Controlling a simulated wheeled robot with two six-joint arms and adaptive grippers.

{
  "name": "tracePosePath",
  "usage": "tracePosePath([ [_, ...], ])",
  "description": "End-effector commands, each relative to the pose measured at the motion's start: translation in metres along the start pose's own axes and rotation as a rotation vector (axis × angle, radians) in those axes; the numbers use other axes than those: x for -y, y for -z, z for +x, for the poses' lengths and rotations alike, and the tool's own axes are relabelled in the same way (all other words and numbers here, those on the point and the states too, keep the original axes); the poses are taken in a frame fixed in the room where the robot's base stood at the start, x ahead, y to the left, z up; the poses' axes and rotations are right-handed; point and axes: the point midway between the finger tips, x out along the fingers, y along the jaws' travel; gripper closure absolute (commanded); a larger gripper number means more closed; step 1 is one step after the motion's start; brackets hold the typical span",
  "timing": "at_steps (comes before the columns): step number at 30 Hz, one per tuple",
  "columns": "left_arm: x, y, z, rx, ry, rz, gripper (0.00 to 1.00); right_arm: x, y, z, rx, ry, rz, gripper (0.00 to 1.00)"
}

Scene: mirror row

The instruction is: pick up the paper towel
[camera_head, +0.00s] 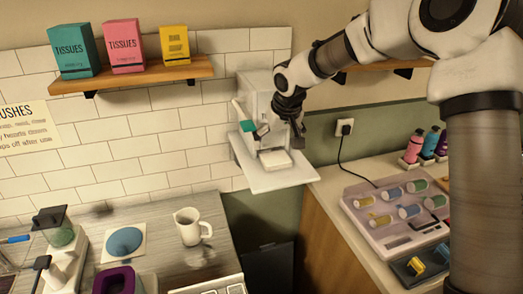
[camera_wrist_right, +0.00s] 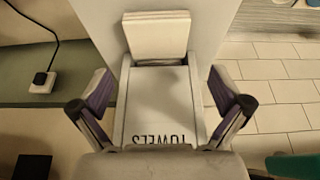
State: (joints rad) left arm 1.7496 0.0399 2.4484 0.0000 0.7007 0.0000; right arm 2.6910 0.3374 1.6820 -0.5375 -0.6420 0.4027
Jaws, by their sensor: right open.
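The paper towel (camera_head: 276,158) is a pale cream, flat folded stack at the foot of the white towel dispenser (camera_head: 259,90), above a white shelf plate (camera_head: 270,180). In the right wrist view the paper towel (camera_wrist_right: 157,35) shows at the top, beyond the dispenser's face (camera_wrist_right: 158,105) marked "TOWELS". My right gripper (camera_head: 280,132) is in front of the dispenser. In the right wrist view my right gripper (camera_wrist_right: 160,88) is open, its two purple-padded fingers on either side of the dispenser face, with nothing held. The paper towel lies beyond the fingertips. My left gripper is not in view.
A teal part (camera_head: 247,125) sits left of the gripper. A wooden shelf (camera_head: 135,74) holds several tissue boxes. A white pitcher (camera_head: 190,227) stands on the left counter. A tray of coloured rolls (camera_head: 396,212) is on the right counter. A socket with cord (camera_head: 344,128) is on the wall.

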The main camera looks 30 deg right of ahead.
Motion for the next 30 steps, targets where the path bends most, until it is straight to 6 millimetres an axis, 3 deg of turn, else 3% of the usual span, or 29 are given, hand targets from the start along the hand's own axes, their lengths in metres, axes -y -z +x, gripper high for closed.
tracePosePath([
  [9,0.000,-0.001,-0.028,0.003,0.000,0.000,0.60,0.005,0.004,0.046,0.007,-0.001,-0.001,0.00],
  [12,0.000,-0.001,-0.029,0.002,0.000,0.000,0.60,0.005,0.002,0.063,0.006,0.001,0.000,0.00],
  [19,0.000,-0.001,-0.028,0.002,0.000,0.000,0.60,0.005,0.002,0.069,0.002,0.002,0.000,0.00],
  [21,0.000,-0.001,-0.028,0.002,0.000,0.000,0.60,0.005,0.002,0.069,0.003,0.002,0.000,0.18],
  [24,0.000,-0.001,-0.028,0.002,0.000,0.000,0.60,0.005,0.002,0.069,0.003,0.002,0.000,0.37],
  [30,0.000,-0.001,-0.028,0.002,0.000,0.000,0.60,0.005,0.002,0.069,0.003,0.002,0.000,0.37],
])
